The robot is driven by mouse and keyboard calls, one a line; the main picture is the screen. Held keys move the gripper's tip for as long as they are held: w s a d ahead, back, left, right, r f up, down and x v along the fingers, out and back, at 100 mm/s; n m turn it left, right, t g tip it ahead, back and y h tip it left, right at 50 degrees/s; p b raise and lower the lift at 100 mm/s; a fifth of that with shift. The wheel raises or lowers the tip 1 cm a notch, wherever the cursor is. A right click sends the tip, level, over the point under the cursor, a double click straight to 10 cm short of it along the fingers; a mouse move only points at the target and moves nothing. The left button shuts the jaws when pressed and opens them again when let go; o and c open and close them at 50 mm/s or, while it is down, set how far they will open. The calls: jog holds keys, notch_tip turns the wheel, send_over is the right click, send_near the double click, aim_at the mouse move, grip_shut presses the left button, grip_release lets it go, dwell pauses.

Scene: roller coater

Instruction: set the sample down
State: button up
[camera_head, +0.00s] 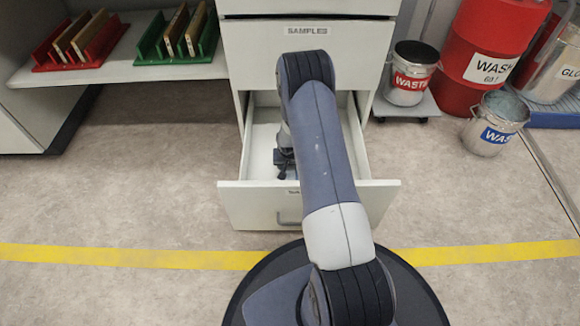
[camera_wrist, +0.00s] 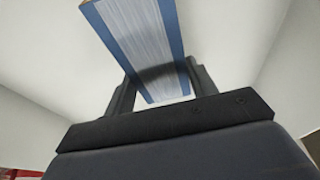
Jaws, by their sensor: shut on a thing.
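The sample (camera_wrist: 135,25) is a flat panel with a pale, brushed-looking face and blue side borders, seen in the wrist view. My gripper (camera_wrist: 160,85) is shut on it, with a dark finger at each side edge. In the head view my gripper (camera_head: 285,165) is inside the open lower drawer (camera_head: 230,196), and my arm hides much of it. The sample cannot be made out in the head view. In the wrist view pale drawer walls surround the sample. I cannot tell whether the sample touches the drawer floor.
The cabinet above the drawer carries a "SAMPLES" label (camera_head: 307,30). A red rack (camera_head: 78,50) and a green rack (camera_head: 178,45) hold panels on the left shelf. Waste pails (camera_head: 408,75) (camera_head: 496,122) and a red drum (camera_head: 490,45) stand at right.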

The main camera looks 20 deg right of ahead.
aim_at(290, 174)
jog(key=shift+f, duration=0.55)
jog(key=o, duration=1.1)
jog(key=shift+r, duration=0.1)
jog(key=shift+r, duration=0.4)
jog(key=p+v, duration=0.4)
jog(key=v, duration=0.8)
jog(key=shift+p, duration=0.35)
jog(key=shift+r, duration=0.1)
